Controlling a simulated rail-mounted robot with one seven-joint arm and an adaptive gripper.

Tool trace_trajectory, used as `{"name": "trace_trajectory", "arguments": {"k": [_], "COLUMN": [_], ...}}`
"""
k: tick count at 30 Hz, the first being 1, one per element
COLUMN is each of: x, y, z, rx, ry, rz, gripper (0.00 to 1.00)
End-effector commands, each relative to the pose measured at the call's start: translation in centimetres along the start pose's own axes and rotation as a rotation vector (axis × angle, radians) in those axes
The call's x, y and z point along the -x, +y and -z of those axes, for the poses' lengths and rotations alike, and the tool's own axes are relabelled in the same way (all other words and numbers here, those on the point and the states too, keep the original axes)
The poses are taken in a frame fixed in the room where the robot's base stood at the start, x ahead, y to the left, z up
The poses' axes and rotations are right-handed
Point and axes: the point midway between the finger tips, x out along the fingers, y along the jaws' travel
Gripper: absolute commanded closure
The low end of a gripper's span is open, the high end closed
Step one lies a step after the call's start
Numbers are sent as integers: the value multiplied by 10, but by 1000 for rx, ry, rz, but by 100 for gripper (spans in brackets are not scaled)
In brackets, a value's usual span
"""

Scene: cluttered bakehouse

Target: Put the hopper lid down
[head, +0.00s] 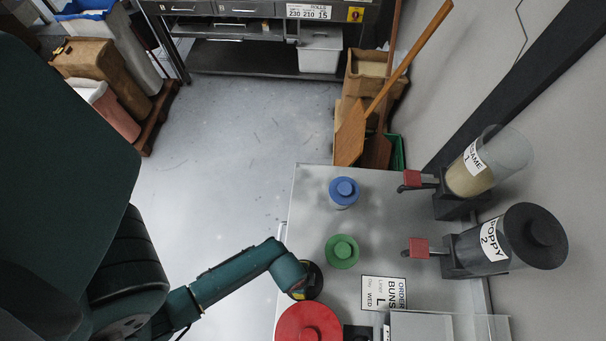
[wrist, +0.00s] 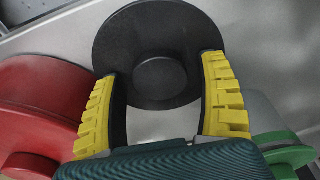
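A black round hopper lid with a central knob (wrist: 160,82) is straight ahead of my gripper (wrist: 162,65) in the wrist view. The yellow-padded fingers stand apart on both sides of the knob, with gaps between; my gripper is open. In the head view the lid (head: 317,281) is partly hidden by my gripper (head: 302,292), at the left edge of the counter (head: 310,215); it appears to lie on the counter. The sesame hopper (head: 485,165) has a clear top and no dark lid visible. The poppy hopper (head: 500,240) wears a black lid (head: 540,235).
A red lidded container (head: 308,322) stands close to the black lid; its red lid is at left in the wrist view (wrist: 40,105). A green-lidded container (head: 342,251) and a blue-lidded one (head: 343,191) stand farther back. An order card (head: 384,293) lies to the right.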

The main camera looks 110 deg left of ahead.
Motion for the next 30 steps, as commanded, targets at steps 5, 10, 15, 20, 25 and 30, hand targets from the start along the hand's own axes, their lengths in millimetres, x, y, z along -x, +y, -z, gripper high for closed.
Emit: {"name": "trace_trajectory", "arguments": {"k": [5,10,15,20,25,30], "x": [3,29,73,106,121,122], "y": [0,0,-1,0,0,0], "z": [0,1,1,1,0,0], "rx": [0,1,2,1,1,0], "ry": [0,3,3,1,0,0], "rz": [0,2,3,1,0,-1], "gripper": [25,25,25,25,25,25]}}
